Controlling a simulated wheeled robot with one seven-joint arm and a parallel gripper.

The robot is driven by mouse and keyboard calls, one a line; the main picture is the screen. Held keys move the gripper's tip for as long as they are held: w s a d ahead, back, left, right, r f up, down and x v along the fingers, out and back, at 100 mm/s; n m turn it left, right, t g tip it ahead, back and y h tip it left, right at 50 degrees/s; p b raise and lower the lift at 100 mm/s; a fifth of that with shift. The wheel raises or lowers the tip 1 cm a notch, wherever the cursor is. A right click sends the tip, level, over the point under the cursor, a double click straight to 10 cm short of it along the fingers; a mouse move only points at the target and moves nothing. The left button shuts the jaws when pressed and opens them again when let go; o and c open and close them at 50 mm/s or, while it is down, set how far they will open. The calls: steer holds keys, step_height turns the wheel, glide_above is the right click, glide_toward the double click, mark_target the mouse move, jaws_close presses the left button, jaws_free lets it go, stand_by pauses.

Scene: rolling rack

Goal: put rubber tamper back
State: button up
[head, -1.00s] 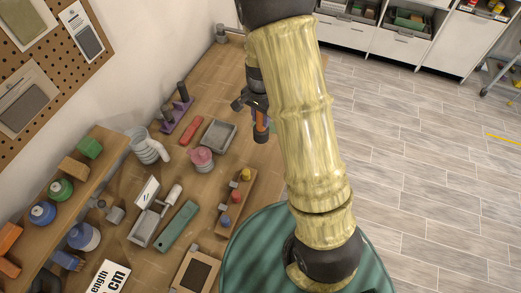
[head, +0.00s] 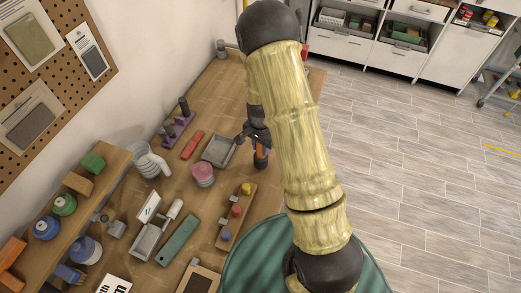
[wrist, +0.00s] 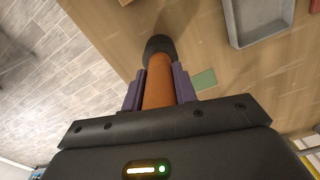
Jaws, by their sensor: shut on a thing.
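My gripper (head: 259,140) is shut on the rubber tamper (head: 261,157), which has an orange handle and a black end. In the wrist view the purple fingers of my gripper (wrist: 159,88) clasp the orange handle of the tamper (wrist: 158,72), with its black end pointing away from me. The tamper is over the table's right part, right of the grey tray (head: 218,151). I cannot tell if its end touches the wood. A green square (wrist: 203,80) lies flat on the table beside the tamper in the wrist view. My arm hides part of the head view.
A purple stand (head: 178,128) with dark upright pieces is near the wall, with a red block (head: 192,145) beside it. A pink-topped stack (head: 202,174) and a wooden strip with coloured knobs (head: 236,215) stand nearer. The grey tray also shows in the wrist view (wrist: 236,38).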

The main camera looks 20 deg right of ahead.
steer(key=shift+f+p, duration=0.3)
steer(key=shift+f, duration=1)
steer(key=shift+f, duration=0.15)
steer(key=o, duration=1)
step_height(320, 180, up, 12)
steer(key=b, duration=0.4)
steer(key=shift+r, duration=0.2)
